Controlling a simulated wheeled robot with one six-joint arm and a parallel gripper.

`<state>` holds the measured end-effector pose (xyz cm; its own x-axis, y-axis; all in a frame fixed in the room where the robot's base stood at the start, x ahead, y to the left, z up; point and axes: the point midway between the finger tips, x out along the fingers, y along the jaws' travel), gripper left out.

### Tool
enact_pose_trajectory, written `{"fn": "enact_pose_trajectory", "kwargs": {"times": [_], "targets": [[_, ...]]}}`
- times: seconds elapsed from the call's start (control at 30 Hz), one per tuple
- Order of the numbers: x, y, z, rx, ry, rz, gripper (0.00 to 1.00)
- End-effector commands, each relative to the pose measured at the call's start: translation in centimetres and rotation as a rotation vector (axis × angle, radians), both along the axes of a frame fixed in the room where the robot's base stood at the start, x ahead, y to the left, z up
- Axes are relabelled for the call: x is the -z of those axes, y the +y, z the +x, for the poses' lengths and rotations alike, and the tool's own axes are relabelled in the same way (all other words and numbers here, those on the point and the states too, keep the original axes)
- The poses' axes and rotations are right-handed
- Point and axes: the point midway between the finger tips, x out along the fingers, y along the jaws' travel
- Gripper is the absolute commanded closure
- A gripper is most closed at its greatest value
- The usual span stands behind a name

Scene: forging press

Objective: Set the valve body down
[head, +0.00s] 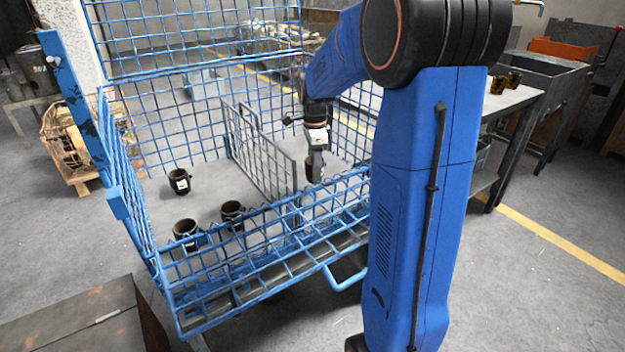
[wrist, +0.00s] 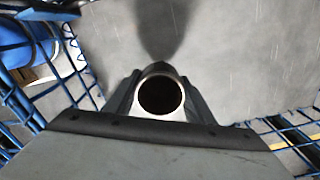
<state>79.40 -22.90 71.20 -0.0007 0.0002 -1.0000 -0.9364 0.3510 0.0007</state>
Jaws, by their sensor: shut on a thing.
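My gripper (head: 316,168) points down inside the blue mesh cage (head: 268,225), to the right of the grey mesh divider (head: 262,150). It is shut on a dark valve body (head: 309,170), which is mostly hidden behind the gripper in the head view. In the wrist view the valve body (wrist: 161,95) shows as a round, dark-bored ring between the fingers, its open end facing the camera. Grey cage floor with a dark shadow lies beyond it. I cannot tell whether its underside touches the floor.
Three dark valve bodies stand left of the divider: one at the back (head: 180,181), one at the front (head: 186,233), one near the divider (head: 232,213). The floor around the held one looks clear. A grey table (head: 510,97) with brownish parts stands at right.

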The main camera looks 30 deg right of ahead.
Motion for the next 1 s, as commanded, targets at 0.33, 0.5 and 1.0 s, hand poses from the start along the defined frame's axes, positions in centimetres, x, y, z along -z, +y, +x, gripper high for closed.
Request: {"fn": "enact_pose_trajectory", "kwargs": {"times": [0.33,0.5,1.0], "targets": [[2.6,0.0,0.0,0.000,0.001,0.000,0.86],[4.5,0.0,0.0,0.000,0.000,0.000,0.86],[4.9,0.0,0.0,0.000,0.000,0.000,0.33]]}}
